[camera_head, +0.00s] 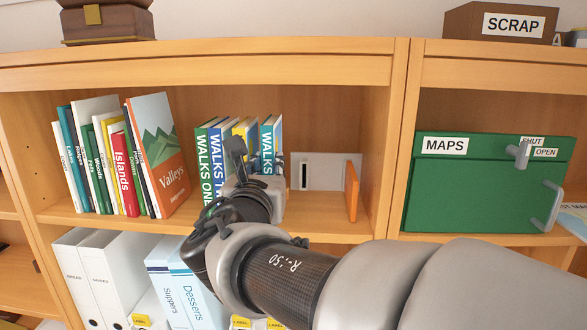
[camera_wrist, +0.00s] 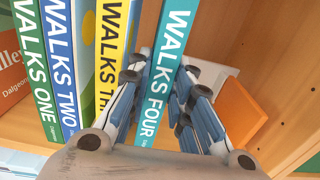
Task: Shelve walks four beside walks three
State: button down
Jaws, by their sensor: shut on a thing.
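The teal book Walks Four (camera_wrist: 170,60) stands nearly upright on the shelf's right side of the series, spine toward me; its spine also shows in the head view (camera_head: 266,143). My gripper (camera_wrist: 160,88) is shut on it, one finger on each side; in the head view the gripper (camera_head: 257,165) hides its lower part. The yellow book Walks Three (camera_wrist: 113,38) stands just left, with my left finger between the two and covering the end of its title. Walks Two (camera_wrist: 62,70), blue, and Walks One (camera_wrist: 33,70), green, stand further left. I cannot tell whether Walks Four's base touches the shelf.
An orange upright piece (camera_head: 351,190) and a pale panel (camera_head: 325,172) stand right of Walks Four, with a small gap. The Valleys book (camera_head: 160,145) ends a leaning row at left. A green MAPS box (camera_head: 480,190) fills the right bay. Binders (camera_head: 90,270) stand below.

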jog(key=shift+f+b, duration=0.2)
jog(key=shift+b, duration=0.1)
dwell(0.4)
jog(key=c, duration=1.4)
grip_release()
jog(key=shift+o, duration=0.2)
jog(key=shift+f, duration=0.15)
jog(key=shift+s, duration=0.1)
jog(key=s, duration=1.2)
jog(key=shift+a, duration=0.3)
jog(key=shift+w, duration=0.1)
